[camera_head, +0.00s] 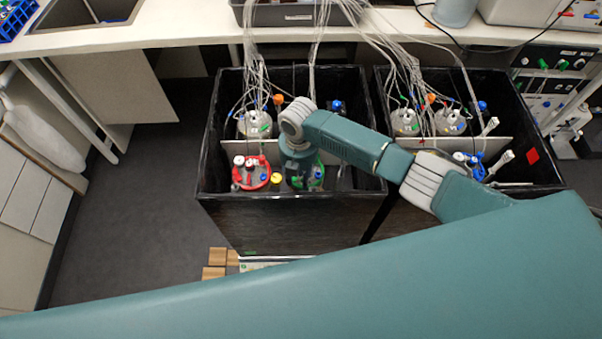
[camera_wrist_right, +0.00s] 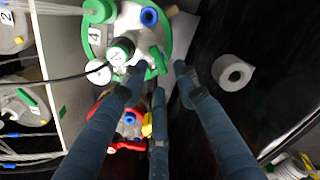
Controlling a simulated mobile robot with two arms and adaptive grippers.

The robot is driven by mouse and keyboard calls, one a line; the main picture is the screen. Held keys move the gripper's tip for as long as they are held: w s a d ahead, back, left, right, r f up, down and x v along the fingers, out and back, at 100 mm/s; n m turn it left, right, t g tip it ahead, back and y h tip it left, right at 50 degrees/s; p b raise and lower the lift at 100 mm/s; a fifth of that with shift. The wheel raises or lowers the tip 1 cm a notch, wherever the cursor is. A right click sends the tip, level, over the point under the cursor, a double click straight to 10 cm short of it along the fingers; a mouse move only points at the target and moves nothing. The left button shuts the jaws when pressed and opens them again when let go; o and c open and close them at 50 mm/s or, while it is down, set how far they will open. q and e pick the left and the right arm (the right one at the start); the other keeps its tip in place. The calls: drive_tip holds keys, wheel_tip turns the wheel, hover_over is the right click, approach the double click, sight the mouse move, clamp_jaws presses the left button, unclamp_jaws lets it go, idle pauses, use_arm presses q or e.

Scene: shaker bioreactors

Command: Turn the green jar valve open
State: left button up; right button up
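The green-lidded jar (camera_head: 318,176) stands in the front of the left black box, partly hidden by my right wrist. In the right wrist view its green lid rim (camera_wrist_right: 165,35) and a label "4" show at the top. A small green valve lever (camera_wrist_right: 158,61) sits at its near edge, between my fingertips. My right gripper (camera_wrist_right: 160,72) is open, its three dark blue fingers spread. The left fingertip is close beside the lever; I cannot tell whether it touches. In the head view this gripper (camera_head: 300,172) is over the jar. My left gripper is not in view.
A red-lidded jar (camera_head: 250,172) stands to the left, with a yellow cap (camera_head: 277,179) between. Clear jars (camera_head: 255,124) with many tubes stand behind a white divider. The black box's front wall (camera_head: 290,198) is close. A white ring (camera_wrist_right: 234,73) lies right of my fingers.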

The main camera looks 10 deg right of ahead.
drive_tip(key=shift+w+d+r, duration=0.1)
drive_tip(key=shift+w, duration=0.1)
drive_tip(key=shift+d, duration=0.15)
